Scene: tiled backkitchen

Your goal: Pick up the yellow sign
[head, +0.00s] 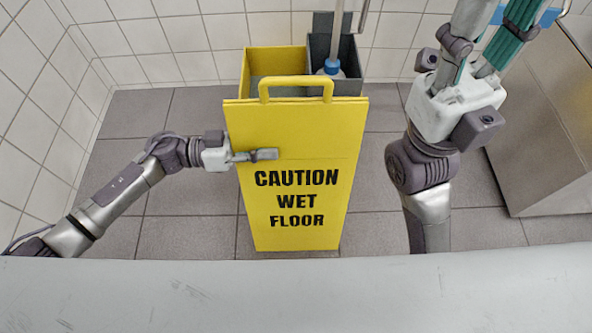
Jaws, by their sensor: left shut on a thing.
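The yellow sign (292,210) stands upright on the floor in the middle of the head view. It has a loop handle on top and black lettering reading "CAUTION WET FLOOR". My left gripper (264,154) reaches in from the left and is shut on the sign's left edge, above the lettering. One finger lies across the front face; the other is hidden behind the panel. My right gripper (490,30) points up at the upper right, apart from the sign. Its fingertips run out of the picture, so its opening is unclear.
A yellow bucket (277,62) and a dark grey bucket (348,88) stand behind the sign. A handled tool with a blue collar (330,68) stands in the grey one. A metal cabinet (545,110) is at the right.

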